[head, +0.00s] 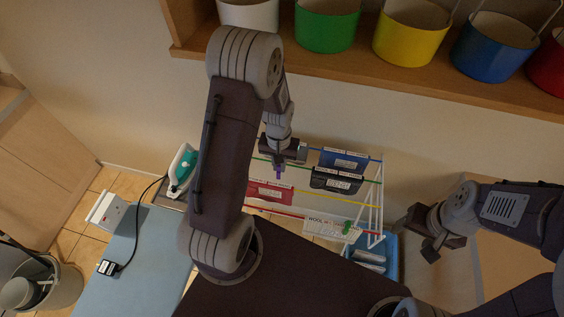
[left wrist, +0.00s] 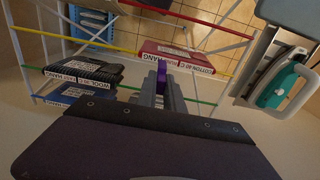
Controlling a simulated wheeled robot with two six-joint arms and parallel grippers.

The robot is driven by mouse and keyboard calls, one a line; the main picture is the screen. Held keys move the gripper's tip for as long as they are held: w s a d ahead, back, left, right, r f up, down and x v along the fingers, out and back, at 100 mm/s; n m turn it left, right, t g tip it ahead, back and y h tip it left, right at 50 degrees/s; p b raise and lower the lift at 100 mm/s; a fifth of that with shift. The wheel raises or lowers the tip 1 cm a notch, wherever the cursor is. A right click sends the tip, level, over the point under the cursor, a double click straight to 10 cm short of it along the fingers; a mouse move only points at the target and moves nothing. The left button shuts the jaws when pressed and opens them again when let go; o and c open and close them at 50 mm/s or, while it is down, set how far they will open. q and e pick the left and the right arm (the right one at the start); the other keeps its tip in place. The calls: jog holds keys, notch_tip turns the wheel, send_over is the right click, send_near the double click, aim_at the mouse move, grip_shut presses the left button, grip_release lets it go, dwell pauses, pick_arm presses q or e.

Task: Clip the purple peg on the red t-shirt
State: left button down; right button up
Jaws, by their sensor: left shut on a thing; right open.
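My left gripper (head: 281,163) is shut on the purple peg (head: 279,174), just above the drying rack (head: 380,190). In the left wrist view the purple peg (left wrist: 161,76) sits between the fingertips (left wrist: 161,84). The red t-shirt (head: 270,191) hangs folded on the rack, below and slightly left of the peg. In the left wrist view the red t-shirt (left wrist: 178,56) lies just beyond the peg; I cannot tell whether they touch. My right gripper (head: 432,246) is open and empty, right of the rack.
A black garment (head: 336,181), a blue one (head: 343,160) and a white one (head: 331,229) hang on the rack. An iron (head: 183,166) stands at the left by the ironing board (head: 150,250). Coloured buckets, such as the yellow one (head: 410,33), stand on a shelf above.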

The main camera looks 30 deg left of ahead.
aim_at(280, 185)
pick_arm(q)
jog(key=shift+s+a+f, duration=0.1)
jog(key=shift+s, duration=0.2)
jog(key=shift+f+b, duration=0.2)
jog(key=shift+b, duration=0.1)
jog(key=shift+w+f+b, duration=0.25)
jog(key=shift+f+b, duration=0.2)
jog(key=shift+f, duration=0.15)
jog(key=shift+w+f+b, duration=0.2)
jog(key=shift+f+b, duration=0.25)
jog(key=shift+f, duration=0.15)
jog(key=shift+f+b, duration=0.4)
jog(key=shift+s+f+b, duration=0.3)
jog(key=shift+f+b, duration=0.65)
jog(key=f+b, duration=0.2)
jog(key=f, duration=0.1)
jog(key=shift+w, duration=0.2)
jog(key=shift+s+f+b, duration=0.1)
jog(key=shift+f+b, duration=0.45)
pick_arm(e)
notch_tip(280, 185, down, 8)
jog(key=shift+f, duration=0.15)
pick_arm(q)
jog(key=shift+f+b, duration=0.4)
jog(key=shift+f, duration=0.2)
pick_arm(e)
jog(key=shift+f, duration=0.4)
